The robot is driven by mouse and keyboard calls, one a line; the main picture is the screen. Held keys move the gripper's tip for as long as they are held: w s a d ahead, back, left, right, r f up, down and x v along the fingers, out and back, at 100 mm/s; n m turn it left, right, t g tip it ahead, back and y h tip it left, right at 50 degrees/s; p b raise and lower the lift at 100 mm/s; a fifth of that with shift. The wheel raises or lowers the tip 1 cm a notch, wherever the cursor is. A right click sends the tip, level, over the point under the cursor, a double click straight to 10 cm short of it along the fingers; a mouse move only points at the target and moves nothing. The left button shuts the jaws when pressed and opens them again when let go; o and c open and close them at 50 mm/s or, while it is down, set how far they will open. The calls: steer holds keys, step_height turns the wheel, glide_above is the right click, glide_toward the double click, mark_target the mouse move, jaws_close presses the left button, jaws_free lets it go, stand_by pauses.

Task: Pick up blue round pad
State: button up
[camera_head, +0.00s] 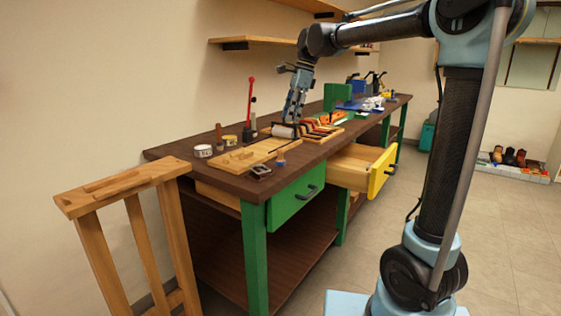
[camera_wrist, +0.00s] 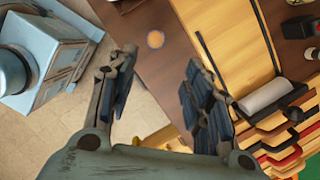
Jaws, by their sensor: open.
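A small round item with a tan top and a bluish rim (camera_wrist: 155,39) stands on the dark bench top in the wrist view, near the bench edge. It looks like the blue-based piece with a wooden top (camera_head: 281,159) in the head view, beside the light wooden board; I take it for the blue round pad. My gripper (camera_wrist: 160,60) is open and empty, its two fingers spread wide. The item shows between and beyond the fingertips. In the head view my gripper (camera_head: 291,120) is above the bench, behind the item and near the white roll.
The white roll (camera_head: 283,130) and a rack of coloured-handled tools (camera_head: 320,130) lie close to my gripper. The light wooden board (camera_head: 245,154) lies beside the item. A small dark box (camera_head: 260,171) is near the bench edge. A yellow-fronted drawer (camera_head: 380,172) stands open.

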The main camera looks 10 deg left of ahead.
glide_above(281, 158)
steer(key=w, duration=0.2)
steer(key=f, duration=0.9)
steer(key=shift+w+d+f, duration=0.2)
steer(key=shift+d+f, duration=0.1)
steer(key=shift+d, duration=0.1)
steer(key=shift+s+x, duration=0.15)
steer(key=shift+x, duration=1.2)
steer(key=shift+s+x, duration=0.15)
steer(key=shift+x, duration=1.2)
steer(key=shift+d, duration=0.1)
steer(key=c, duration=0.9)
